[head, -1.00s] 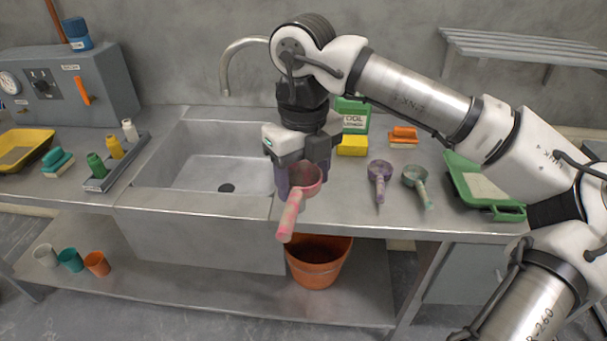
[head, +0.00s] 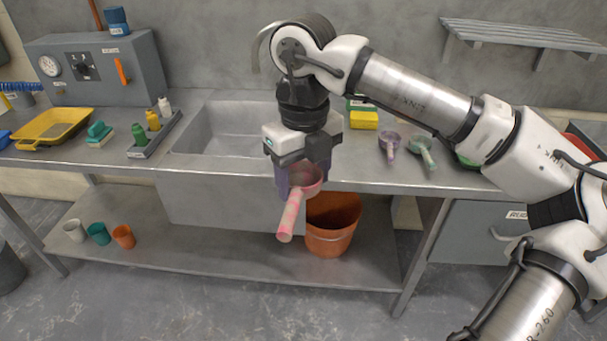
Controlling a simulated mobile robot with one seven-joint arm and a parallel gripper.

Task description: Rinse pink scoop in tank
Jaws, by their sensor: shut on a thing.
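My gripper (head: 298,178) is shut on the pink scoop (head: 291,212), holding it by the cup with the handle pointing down toward the camera. The scoop hangs in front of the counter's front edge, near the sink's right side, in the head view. Pink and pale patches show on the handle. The sink tank (head: 223,128) is a grey basin set in the counter, behind and left of the gripper. Its floor is mostly out of sight from here, and my arm covers its right end.
An orange bucket (head: 333,226) stands on the lower shelf, close behind and right of the scoop. A purple scoop (head: 389,144) and a green scoop (head: 425,152) lie on the counter at right. A bottle rack (head: 160,143) stands left of the sink.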

